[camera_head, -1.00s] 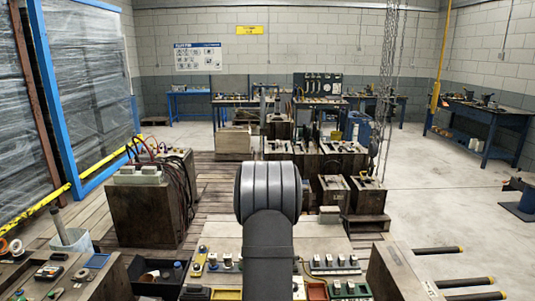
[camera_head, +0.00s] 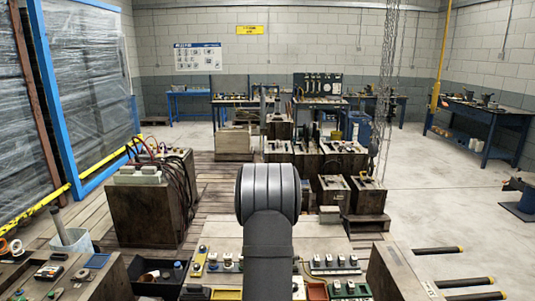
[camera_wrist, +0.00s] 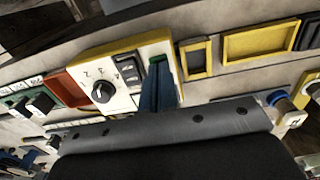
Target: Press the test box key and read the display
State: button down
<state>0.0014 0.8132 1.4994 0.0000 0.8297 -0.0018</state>
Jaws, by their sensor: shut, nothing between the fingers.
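The test box (camera_wrist: 122,93) is a pale panel with a yellow edge, in the middle of the wrist view. It carries a black rotary knob (camera_wrist: 102,92) with numbers around it and a dark window or switch block (camera_wrist: 127,70), too small to read. My gripper (camera_wrist: 158,68) is shut and empty, its slim dark-blue fingers reaching over the box's right part. A green spot shows right at the fingertips; I cannot tell if it is the key or part of the fingers, nor whether they touch. In the head view my arm hides the gripper and the box.
Yellow-rimmed trays (camera_wrist: 260,42) lie right of the box, and a red tray (camera_wrist: 66,88) lies left of it. Modules with black knobs (camera_wrist: 40,103) stand further left. A blue-capped post (camera_wrist: 280,99) stands at the right. A black bin (camera_head: 147,268) is left of the bench.

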jog(key=shift+f, duration=0.2)
jog(key=shift+r, duration=3.5)
jog(key=shift+f, duration=3.55)
